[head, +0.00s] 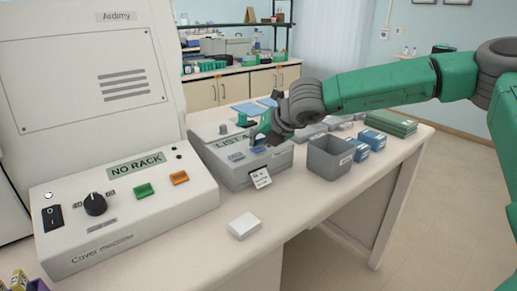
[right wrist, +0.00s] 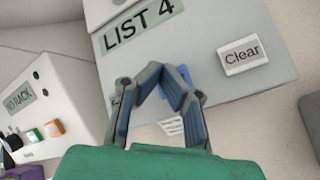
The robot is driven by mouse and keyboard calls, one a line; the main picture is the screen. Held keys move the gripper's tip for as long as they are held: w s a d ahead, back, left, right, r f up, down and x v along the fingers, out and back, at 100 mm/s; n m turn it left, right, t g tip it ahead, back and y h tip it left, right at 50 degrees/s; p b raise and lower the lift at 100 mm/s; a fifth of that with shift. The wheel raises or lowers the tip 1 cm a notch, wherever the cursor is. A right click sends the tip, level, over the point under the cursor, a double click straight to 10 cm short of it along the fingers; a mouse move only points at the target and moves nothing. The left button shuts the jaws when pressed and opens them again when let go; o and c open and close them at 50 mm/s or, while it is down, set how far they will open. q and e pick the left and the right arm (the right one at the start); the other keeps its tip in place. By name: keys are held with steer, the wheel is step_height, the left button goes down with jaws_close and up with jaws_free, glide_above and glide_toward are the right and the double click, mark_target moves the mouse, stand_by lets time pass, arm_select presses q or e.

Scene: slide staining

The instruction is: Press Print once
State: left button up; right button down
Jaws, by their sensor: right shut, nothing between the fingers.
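The label printer (head: 225,178) is a pale grey box on the bench with a "LIST 4" display; it also shows in the right wrist view (right wrist: 215,30). My right gripper (head: 257,139) is shut and empty, fingertips pointing down over the blue button. I cannot tell whether they touch it. A printed white label (head: 261,178) hangs at the printer's front. My left gripper is out of view.
The cover machine (head: 130,215), showing "NO RACK", stands left of the printer. A grey bin (head: 330,160) and blue boxes (head: 372,139) stand to the right. A small white block (head: 245,226) lies near the bench's front edge.

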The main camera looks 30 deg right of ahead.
steer(key=shift+a, duration=0.1)
steer(key=shift+r+p, duration=0.45)
steer(key=shift+p, duration=0.05)
steer(key=shift+r+p, duration=0.3)
steer(key=shift+r, duration=0.05)
steer(key=shift+d+f, duration=0.1)
steer(key=shift+d, duration=0.15)
step_height(320, 180, up, 5)
steer(key=p, duration=0.4)
stand_by(0.3)
